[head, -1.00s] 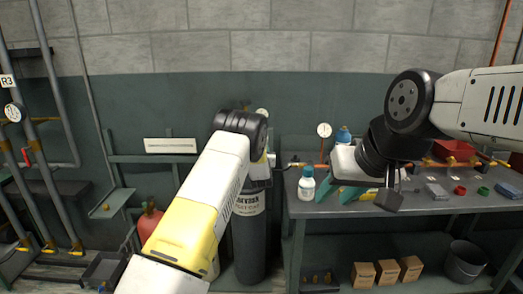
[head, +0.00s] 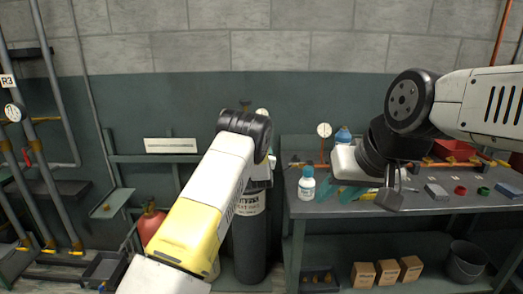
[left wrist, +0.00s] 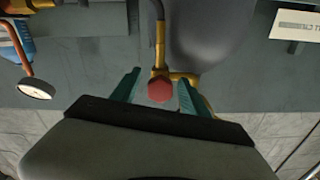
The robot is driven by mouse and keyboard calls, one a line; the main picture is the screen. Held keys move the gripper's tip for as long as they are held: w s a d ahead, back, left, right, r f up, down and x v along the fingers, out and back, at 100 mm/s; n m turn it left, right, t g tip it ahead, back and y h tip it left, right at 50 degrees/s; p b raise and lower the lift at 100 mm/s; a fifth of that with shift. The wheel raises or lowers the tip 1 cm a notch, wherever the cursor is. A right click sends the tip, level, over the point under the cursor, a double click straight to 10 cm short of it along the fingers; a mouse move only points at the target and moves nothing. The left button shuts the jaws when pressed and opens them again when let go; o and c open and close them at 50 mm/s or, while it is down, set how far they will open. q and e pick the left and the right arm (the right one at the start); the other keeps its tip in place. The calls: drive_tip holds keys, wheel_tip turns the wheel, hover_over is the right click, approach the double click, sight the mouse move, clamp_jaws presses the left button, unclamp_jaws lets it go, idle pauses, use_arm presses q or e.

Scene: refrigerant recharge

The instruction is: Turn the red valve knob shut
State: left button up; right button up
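The red valve knob (left wrist: 160,89) shows in the left wrist view on a brass fitting in front of a grey cylinder. My left gripper (left wrist: 159,77) is open, with one teal finger on each side of the knob and a visible gap to each. In the head view my left arm hides this gripper and the knob; the dark cylinder (head: 250,245) stands behind the arm. My right gripper (head: 340,187) is over the workbench; its teal fingers look apart, partly covered by its own wrist, with nothing seen between them.
The workbench (head: 430,205) holds a white bottle (head: 306,184), a gauge (head: 324,130), a red bin (head: 455,150) and small parts. A red tank (head: 150,226) stands left of my left arm. Pipes run along the far left.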

use_arm(q)
drive_tip(key=shift+s+r, duration=0.1)
drive_tip(key=shift+r, duration=0.05)
drive_tip(key=s, duration=0.7)
drive_tip(key=shift+s, duration=0.3)
